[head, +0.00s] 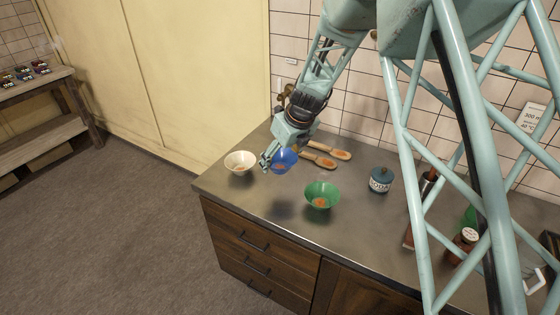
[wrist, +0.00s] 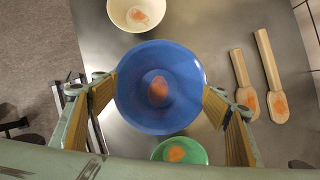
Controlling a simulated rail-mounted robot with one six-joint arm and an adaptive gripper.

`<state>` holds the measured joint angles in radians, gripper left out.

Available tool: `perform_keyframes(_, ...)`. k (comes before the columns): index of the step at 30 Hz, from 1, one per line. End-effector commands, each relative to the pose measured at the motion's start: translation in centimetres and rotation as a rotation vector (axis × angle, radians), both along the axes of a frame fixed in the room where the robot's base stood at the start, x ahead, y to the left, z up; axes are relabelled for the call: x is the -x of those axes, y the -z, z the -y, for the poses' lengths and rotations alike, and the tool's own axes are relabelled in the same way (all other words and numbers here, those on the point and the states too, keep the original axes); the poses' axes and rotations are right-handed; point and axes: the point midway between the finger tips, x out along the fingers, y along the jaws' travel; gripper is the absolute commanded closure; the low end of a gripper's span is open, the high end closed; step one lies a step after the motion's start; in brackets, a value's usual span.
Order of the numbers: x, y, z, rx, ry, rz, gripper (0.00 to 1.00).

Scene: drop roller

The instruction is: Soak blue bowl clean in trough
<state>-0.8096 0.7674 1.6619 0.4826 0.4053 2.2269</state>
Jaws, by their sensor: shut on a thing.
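The blue bowl (head: 285,157) is off the steel counter, with a dark shadow below it. It also shows in the wrist view (wrist: 185,70), where an orange stain (wrist: 158,91) marks its inside. My gripper (wrist: 159,95) is shut on the bowl, with one finger at its left side and one at its right. The gripper also shows in the head view (head: 277,158), above the counter's left part. I cannot make out a trough in either view.
The counter (head: 350,225) holds a stained cream bowl (head: 240,160) left of the blue bowl and a stained green bowl (head: 322,190) to the right. Two stained wooden utensils (head: 326,151) lie behind. A teal jar (head: 380,180) and a lidded bottle (head: 465,241) stand farther right.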

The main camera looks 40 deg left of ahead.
Motion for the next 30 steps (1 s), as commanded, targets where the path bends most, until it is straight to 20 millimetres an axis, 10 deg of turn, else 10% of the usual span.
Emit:
perform_keyframes(17, -0.6, -0.1, 0.9, 0.001, -0.025, -0.001, 0.45)
perform_keyframes(30, -4.4, -1.0, 7.1, -0.001, -0.216, 0.000, 0.45)
